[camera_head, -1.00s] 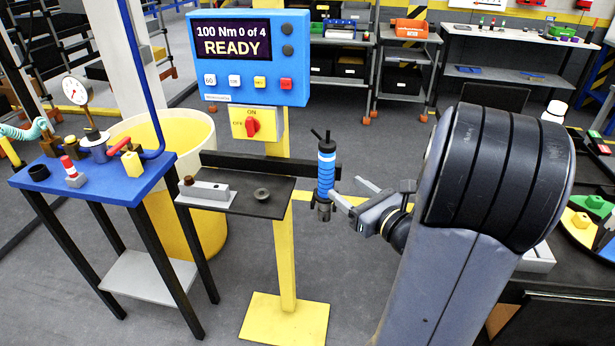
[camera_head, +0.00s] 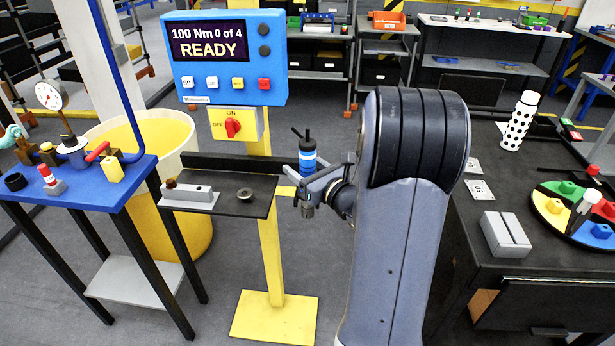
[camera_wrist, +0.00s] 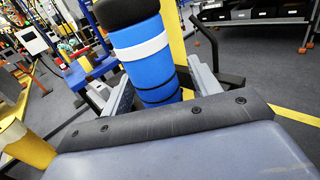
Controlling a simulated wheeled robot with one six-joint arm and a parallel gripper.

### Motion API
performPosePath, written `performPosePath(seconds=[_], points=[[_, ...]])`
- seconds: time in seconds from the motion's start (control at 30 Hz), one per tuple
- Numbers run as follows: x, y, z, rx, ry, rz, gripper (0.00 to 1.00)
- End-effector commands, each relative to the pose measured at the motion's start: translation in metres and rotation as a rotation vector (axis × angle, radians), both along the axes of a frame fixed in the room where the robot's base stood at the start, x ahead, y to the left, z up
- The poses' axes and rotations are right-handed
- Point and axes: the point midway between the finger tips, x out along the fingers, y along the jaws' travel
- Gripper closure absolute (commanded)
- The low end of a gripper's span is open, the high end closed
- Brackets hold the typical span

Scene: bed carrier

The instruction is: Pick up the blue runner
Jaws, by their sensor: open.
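The blue runner (camera_head: 307,158) is an upright blue cylinder with a black top and a pale band, at the right end of the stand's dark bracket. It fills the top middle of the wrist view (camera_wrist: 154,65). My gripper (camera_head: 304,182) is at its lower body in the head view. In the wrist view one open finger lies on each side of the blue body, with a visible gap at least on the left. My gripper partly hides the runner's lower part in the head view.
A yellow stand with a blue READY panel (camera_head: 225,103) rises behind. Its dark shelf (camera_head: 235,205) with a grey block is left of the runner. A blue table (camera_head: 75,190) stands farther left. A dark bench (camera_head: 470,235) with a grey block and coloured disc is right.

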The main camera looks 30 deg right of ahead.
Motion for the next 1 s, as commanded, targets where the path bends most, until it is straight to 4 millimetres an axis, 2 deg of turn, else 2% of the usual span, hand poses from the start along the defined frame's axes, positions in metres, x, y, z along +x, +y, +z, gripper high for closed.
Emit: performPosePath(seconds=[0.3, 1.0], points=[[0.0056, 0.0009, -0.0005, 0.001, 0.001, -0.001, 0.42], [0.0053, 0.0009, -0.0004, 0.001, 0.001, -0.001, 0.99]])
